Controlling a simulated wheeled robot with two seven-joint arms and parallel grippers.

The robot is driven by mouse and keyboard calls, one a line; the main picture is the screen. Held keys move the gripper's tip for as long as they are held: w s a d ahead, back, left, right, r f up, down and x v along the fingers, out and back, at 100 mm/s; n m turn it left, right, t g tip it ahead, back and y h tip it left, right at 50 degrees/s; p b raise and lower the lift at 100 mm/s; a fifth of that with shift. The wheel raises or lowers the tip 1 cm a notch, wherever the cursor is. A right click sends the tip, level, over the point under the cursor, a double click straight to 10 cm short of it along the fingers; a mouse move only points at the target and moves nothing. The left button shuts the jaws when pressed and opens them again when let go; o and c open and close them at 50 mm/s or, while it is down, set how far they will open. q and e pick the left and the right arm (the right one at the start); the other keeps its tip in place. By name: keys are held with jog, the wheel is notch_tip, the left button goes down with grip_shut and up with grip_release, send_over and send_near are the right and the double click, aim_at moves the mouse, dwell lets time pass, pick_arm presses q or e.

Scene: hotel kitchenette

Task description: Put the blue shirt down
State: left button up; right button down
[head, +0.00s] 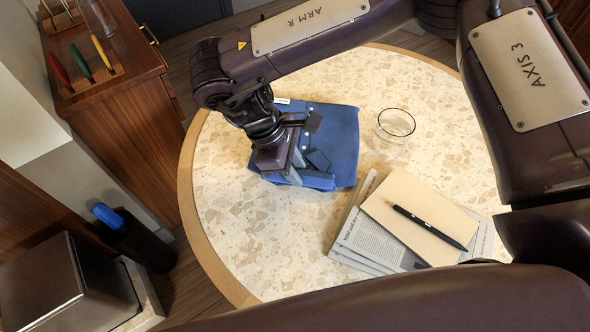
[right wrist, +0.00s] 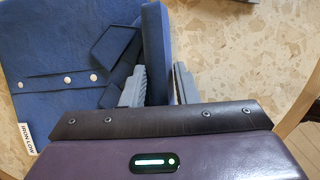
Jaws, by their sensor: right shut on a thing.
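The blue shirt (head: 340,135) is folded into a flat bundle over the left part of the round table (head: 225,180). My right gripper (head: 298,178) is shut on its near edge. In the right wrist view the fingers (right wrist: 160,85) pinch a thick blue fold of the shirt (right wrist: 60,60), which shows several pale buttons and a white tag. The shirt looks level and close to the tabletop; I cannot tell if all of it touches. My right wrist hides part of the shirt in the head view. My left gripper is not in view.
A clear glass (head: 396,124) stands just right of the shirt. Newspapers (head: 352,245), a tan notebook (head: 405,195) and a black pen (head: 430,226) lie nearer on the table. The table's left part is bare. A wooden cabinet (head: 125,120) stands beyond the left edge.

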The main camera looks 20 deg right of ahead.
jog(key=shift+f, duration=0.75)
jog(key=c, duration=1.1)
grip_release()
